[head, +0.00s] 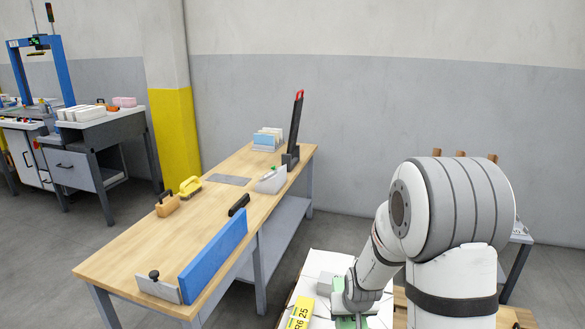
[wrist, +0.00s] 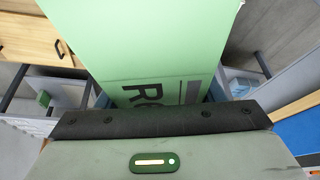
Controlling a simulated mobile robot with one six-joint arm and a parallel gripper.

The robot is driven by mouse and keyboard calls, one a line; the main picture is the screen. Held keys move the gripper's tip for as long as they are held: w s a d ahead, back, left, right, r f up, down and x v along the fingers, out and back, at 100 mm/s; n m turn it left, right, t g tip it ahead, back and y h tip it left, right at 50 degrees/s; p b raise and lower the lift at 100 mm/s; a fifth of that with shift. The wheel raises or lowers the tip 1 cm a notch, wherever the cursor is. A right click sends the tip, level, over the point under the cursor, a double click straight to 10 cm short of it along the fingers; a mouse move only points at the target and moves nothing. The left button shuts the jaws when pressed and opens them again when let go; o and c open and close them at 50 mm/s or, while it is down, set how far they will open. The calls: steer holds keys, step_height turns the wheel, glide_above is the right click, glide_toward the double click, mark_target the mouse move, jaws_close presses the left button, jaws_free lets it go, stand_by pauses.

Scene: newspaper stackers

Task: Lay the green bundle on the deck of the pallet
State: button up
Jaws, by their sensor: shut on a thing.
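The green bundle (wrist: 165,45) fills the upper middle of the wrist view, with dark printed letters on its face. My gripper (head: 350,305) is shut on it. In the head view only a small green part of the bundle (head: 346,322) shows below my gripper, at the bottom edge. Around it is a pale, white-topped surface (head: 325,264) with a wooden edge, which may be the pallet deck. Most of that is cut off or hidden by my arm. I cannot tell whether the bundle touches it.
A wooden workbench (head: 150,235) stands to the left, with a blue upright board (head: 214,255), a yellow-handled tool (head: 190,187) and a tall black tool (head: 296,130). A yellow marker card (head: 299,314) lies near my gripper.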

steer(key=r+p, duration=0.3)
steer(key=p, duration=0.1)
steer(key=r+p, duration=0.3)
steer(key=p, duration=0.1)
steer(key=s+r+p, duration=0.1)
steer(key=r+p, duration=0.2)
steer(key=shift+p, duration=0.4)
steer(key=p+v, duration=0.2)
steer(key=p, duration=0.1)
